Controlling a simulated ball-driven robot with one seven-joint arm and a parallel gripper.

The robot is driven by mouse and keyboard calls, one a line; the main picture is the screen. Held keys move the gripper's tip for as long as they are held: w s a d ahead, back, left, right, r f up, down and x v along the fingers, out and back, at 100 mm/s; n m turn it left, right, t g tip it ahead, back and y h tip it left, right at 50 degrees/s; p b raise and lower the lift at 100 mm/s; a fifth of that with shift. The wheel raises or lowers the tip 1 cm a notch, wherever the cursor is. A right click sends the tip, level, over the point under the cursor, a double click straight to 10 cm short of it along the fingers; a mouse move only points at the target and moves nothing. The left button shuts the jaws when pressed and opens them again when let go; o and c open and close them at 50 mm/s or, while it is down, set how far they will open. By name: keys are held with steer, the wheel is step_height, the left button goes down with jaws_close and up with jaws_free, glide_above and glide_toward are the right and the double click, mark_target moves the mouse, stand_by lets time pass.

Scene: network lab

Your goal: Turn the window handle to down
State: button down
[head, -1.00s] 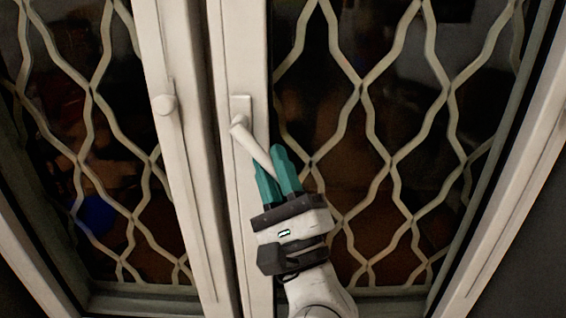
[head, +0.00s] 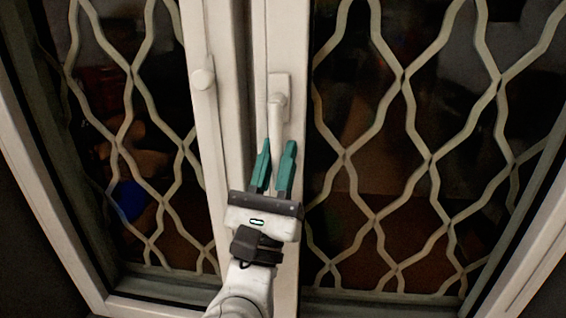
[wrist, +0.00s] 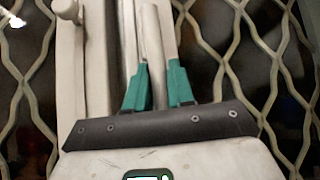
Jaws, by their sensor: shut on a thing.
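The white window handle (head: 276,121) sits on its plate on the right sash's stile in the head view. Its lever hangs down from the pivot, close to vertical along the stile. My gripper (head: 278,143), with teal fingers, comes from below and is shut on the lower part of the lever, one finger on each side. In the wrist view the handle (wrist: 155,42) runs down between the fingers of my gripper (wrist: 157,66). The lever's lower end is hard to make out between the fingers.
Cream wavy grilles (head: 408,90) cover the dark panes on both sides. The white outer frame (head: 45,215) slants along the left edge.

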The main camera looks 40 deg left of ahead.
steer(key=shift+a+h, duration=0.1)
steer(key=shift+h, duration=0.2)
steer(key=c, duration=1.1)
jaws_free()
steer(key=b+v, duration=0.3)
steer(key=v, duration=0.8)
steer(key=shift+w+f, duration=0.1)
steer(key=shift+w, duration=0.05)
